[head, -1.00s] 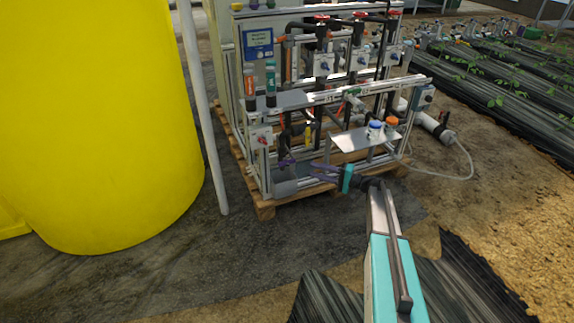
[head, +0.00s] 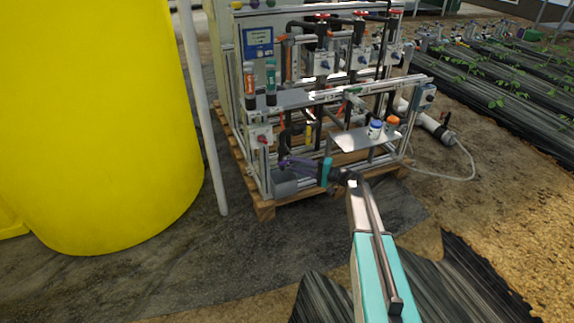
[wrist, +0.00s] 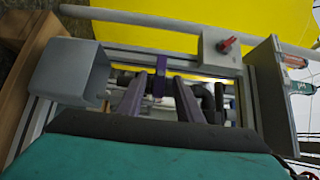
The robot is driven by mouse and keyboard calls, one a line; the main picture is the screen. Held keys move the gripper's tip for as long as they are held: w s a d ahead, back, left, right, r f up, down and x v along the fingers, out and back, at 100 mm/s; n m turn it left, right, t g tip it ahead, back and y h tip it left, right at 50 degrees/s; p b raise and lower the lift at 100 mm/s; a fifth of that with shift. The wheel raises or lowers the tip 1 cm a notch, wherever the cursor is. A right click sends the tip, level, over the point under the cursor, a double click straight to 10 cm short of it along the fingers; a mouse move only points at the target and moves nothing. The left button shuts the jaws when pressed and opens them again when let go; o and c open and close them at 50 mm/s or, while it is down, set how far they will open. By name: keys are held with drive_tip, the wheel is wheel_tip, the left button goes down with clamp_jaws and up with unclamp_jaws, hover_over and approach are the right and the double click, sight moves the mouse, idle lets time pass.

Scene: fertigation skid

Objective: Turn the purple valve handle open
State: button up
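The purple valve handle (wrist: 160,76) shows in the wrist view as a short upright bar on a dark horizontal pipe. My gripper (wrist: 158,84) has two purple-grey fingers spread apart, one on each side of the handle. Gaps show between the handle and both fingers, so it is not clamped. In the head view my gripper (head: 291,163) reaches into the low left front of the skid. There the handle (head: 283,162) is small and partly merges with the fingers, so its exact angle is unclear.
A grey open box (wrist: 70,72) is left of the fingers, and a grey panel (wrist: 270,95) is at right. A red knob (wrist: 228,44) sits on a white box above. A yellow tank (head: 95,120) and white pole (head: 203,110) stand left of the skid.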

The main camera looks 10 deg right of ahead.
sight(289, 163)
drive_tip(key=shift+b+x, duration=0.45)
drive_tip(key=shift+x, duration=1.9)
clamp_jaws()
